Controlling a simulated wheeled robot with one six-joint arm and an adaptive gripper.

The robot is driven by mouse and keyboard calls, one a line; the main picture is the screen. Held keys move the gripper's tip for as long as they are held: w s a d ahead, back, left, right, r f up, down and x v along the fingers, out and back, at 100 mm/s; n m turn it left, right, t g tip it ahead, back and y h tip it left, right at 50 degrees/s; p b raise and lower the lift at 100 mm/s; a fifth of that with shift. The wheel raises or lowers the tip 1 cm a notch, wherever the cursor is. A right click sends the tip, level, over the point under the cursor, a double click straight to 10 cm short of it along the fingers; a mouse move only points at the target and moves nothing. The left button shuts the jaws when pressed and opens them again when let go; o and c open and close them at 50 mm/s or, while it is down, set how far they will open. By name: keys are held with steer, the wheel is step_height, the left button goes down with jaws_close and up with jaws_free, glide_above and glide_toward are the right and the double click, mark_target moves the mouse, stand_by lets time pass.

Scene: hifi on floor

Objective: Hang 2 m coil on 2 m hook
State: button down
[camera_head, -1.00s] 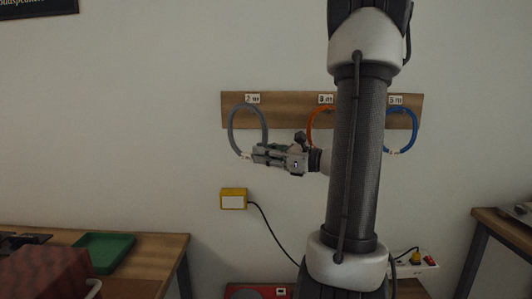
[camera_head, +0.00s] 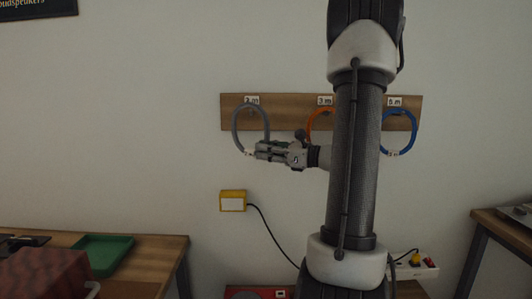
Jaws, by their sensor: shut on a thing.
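The grey coil (camera_head: 236,118) is upright in front of the left end of the wooden hook board (camera_head: 289,122), its top close below the 2 m label (camera_head: 251,100). My gripper (camera_head: 257,151) is shut on the lower part of the grey coil, coming in from the right. The 2 m hook itself cannot be made out, so I cannot tell whether the coil's top rests on it.
An orange coil (camera_head: 311,123) is under the 3 m label and a blue coil (camera_head: 413,128) under the 5 m label, both partly behind my arm. A yellow box (camera_head: 233,201) with a black cable is on the wall below. A green tray (camera_head: 104,254) lies on the left table.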

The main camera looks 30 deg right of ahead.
steer(key=w+d+f, duration=0.2)
steer(key=w+d, duration=0.1)
steer(key=w, duration=0.2)
steer(key=shift+d, duration=0.2)
stand_by(0.6)
stand_by(0.5)
steer(key=c, duration=1.3)
jaws_free()
steer(key=shift+c, duration=0.2)
